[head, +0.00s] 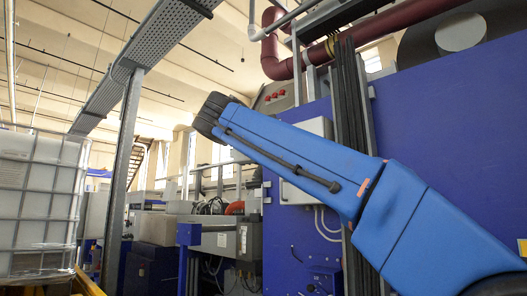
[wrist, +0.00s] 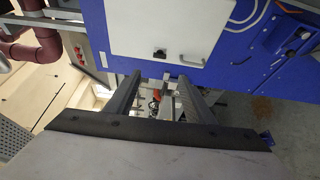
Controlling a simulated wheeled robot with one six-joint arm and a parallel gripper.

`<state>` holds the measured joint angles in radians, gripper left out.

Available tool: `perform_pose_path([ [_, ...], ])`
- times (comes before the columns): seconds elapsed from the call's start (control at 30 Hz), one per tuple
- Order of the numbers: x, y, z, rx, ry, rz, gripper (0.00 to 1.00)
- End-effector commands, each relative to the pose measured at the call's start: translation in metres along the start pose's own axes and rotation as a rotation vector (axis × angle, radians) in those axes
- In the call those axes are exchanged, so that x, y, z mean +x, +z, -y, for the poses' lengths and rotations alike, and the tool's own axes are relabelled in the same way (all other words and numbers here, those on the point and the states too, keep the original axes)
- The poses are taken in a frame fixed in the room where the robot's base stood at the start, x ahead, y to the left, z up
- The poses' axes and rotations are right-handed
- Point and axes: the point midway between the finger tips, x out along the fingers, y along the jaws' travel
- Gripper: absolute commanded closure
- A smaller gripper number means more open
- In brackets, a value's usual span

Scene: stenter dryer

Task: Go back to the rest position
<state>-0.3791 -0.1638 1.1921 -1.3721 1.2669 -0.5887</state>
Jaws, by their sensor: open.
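My gripper (wrist: 158,84) shows in the wrist view as two dark fingers standing well apart. It is open, and nothing is held between the fingers. Machine parts show in the gap, some way beyond the fingertips. In the head view my blue arm reaches up from the lower right to a dark joint near the middle. My gripper cannot be made out in that view.
A blue machine housing (head: 455,130) fills the right side, with a light grey cabinet (wrist: 165,28) on its face. A caged white tank (head: 38,200) stands at left. A steel post (head: 124,165) carries an overhead cable tray (head: 150,45). Dark red pipes (head: 390,22) run above.

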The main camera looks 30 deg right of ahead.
Motion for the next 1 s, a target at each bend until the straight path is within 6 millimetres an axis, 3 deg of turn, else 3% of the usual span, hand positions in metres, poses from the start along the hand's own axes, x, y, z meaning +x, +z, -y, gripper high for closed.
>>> perform_pose_path([
  [0.33,0.0,0.0,0.002,0.001,-0.004,-0.002,0.52],
  [0.47,0.003,0.003,0.023,0.01,-0.044,-0.02,0.52],
  [0.57,0.004,0.007,0.061,0.031,-0.114,-0.046,0.52],
  [0.67,0.004,0.013,0.113,0.066,-0.211,-0.076,0.52],
  [0.87,-0.011,0.033,0.23,0.163,-0.433,-0.107,0.52],
  [1.0,-0.031,0.051,0.312,0.248,-0.59,-0.103,0.52],
])
